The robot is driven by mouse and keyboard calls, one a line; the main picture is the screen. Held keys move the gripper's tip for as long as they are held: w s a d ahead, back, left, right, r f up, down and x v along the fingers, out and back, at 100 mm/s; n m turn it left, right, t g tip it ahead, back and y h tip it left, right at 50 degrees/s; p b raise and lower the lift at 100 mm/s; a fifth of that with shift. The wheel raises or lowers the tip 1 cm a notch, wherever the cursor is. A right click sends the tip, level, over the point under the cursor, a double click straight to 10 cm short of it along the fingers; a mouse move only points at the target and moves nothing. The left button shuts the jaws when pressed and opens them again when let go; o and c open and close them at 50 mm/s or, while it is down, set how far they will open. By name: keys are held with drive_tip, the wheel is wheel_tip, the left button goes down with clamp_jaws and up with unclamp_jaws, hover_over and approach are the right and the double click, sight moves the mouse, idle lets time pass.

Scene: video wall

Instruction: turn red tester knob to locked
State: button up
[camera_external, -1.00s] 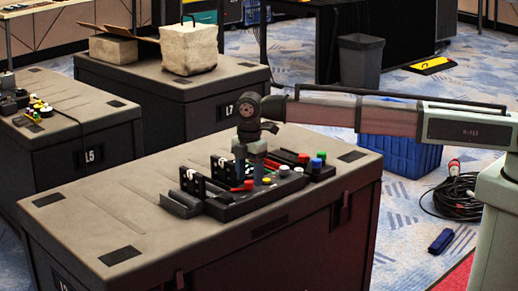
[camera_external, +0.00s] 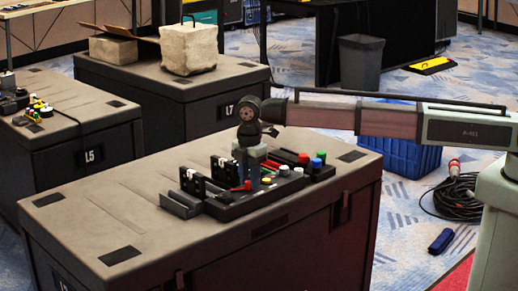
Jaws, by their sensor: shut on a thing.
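A long black tester panel (camera_external: 232,209) lies on the dark case in front of my arm, with several coloured knobs and buttons on it. My gripper (camera_external: 249,184) points down over its middle and is shut on the red tester knob (camera_external: 247,185), low between the fingers. The fingers hide part of the knob, so its exact angle and any locked marking cannot be read.
Black upright blocks (camera_external: 222,169) stand close to the left of my gripper. The case top (camera_external: 110,215) is mostly clear at left.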

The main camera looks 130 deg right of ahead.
drive_tip(key=shift+c, duration=0.5)
drive_tip(key=shift+m, duration=0.4)
drive_tip(key=m, duration=0.5)
drive_tip(key=shift+m, duration=0.3)
drive_tip(key=m, duration=0.5)
drive_tip(key=shift+a+m, duration=0.1)
drive_tip(key=shift+m, duration=0.2)
drive_tip(key=o, duration=1.1)
drive_tip(key=shift+c, duration=0.2)
